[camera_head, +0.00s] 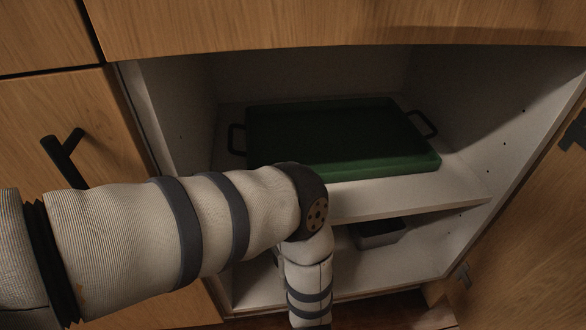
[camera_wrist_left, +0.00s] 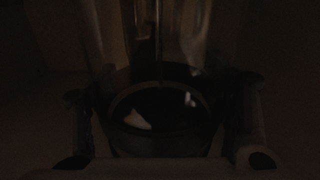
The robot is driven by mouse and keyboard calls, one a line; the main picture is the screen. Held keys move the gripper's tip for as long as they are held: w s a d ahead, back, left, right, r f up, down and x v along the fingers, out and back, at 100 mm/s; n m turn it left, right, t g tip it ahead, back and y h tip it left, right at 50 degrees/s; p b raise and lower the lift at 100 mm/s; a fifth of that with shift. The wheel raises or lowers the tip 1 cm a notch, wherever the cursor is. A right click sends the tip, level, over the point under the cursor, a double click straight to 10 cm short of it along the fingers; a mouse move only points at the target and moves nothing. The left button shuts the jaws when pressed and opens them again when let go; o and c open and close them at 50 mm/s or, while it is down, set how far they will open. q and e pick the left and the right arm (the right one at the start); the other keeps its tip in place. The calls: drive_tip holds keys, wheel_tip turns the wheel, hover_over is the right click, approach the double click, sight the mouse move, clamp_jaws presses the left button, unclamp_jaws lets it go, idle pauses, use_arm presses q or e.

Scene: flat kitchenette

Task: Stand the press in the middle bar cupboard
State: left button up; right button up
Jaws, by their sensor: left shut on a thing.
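The open cupboard (camera_head: 485,120) has pale walls, an upper shelf and a lower compartment. My left arm comes in from the left and bends down in front of the shelf edge; its gripper is hidden in the head view. The left wrist view is very dark. There my left gripper (camera_wrist_left: 160,122) has a finger on each side of a glassy, round-rimmed thing, which looks like the press (camera_wrist_left: 158,75). The gripper is shut on it. I cannot tell from the pictures whether the press touches the cupboard floor. My right gripper is in neither view.
A green tray (camera_head: 340,135) with dark handles lies on the upper shelf. A grey metal container (camera_head: 378,233) stands in the lower compartment, right of my arm. An open door (camera_head: 535,220) stands at the right. A closed door with a black handle (camera_head: 65,155) is at the left.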

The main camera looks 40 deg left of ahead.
use_arm(q)
drive_tip(key=o, duration=1.9)
drive_tip(key=shift+f, duration=0.1)
drive_tip(key=shift+o, duration=0.2)
drive_tip(key=p+v, duration=0.2)
drive_tip(key=v, duration=1)
drive_tip(key=shift+p, duration=0.4)
